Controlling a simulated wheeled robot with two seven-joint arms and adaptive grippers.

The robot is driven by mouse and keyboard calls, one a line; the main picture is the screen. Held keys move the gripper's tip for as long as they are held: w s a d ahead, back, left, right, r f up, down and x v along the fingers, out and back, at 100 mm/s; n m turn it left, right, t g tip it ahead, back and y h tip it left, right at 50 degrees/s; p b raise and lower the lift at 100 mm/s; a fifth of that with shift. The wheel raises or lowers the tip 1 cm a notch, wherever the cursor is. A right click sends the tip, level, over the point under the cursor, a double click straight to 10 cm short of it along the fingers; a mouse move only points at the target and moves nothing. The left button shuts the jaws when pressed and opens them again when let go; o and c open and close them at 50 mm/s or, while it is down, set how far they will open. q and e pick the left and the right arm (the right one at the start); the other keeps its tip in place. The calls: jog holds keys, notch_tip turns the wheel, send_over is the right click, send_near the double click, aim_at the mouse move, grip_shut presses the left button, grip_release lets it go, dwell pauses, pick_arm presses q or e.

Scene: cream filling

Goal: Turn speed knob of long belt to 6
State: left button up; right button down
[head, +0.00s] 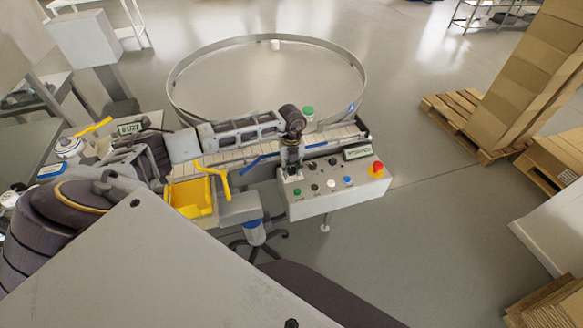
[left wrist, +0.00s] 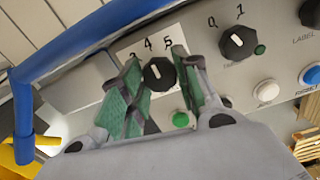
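The speed knob (left wrist: 158,73) is a black round dial with a white pointer line, on a white scale plate where the numbers 4 and 5 can be read. The pointer seems to lean up toward the 4. My left gripper (left wrist: 157,62), with green finger pads, is open, with one finger to each side of the knob. I cannot tell whether the pads touch it. In the head view my left gripper (head: 291,170) points down at the left end of the control panel (head: 340,196) and hides the knob. My right gripper is not in view.
Right of the knob are a second black knob (left wrist: 238,43) marked 0 and 1, a white button (left wrist: 266,91) and a green button (left wrist: 181,119). A blue rail (left wrist: 75,38) runs close on the left. A red emergency button (head: 376,168) sits at the panel's right end.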

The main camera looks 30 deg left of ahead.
pick_arm(q)
jog(key=shift+c, duration=1.2)
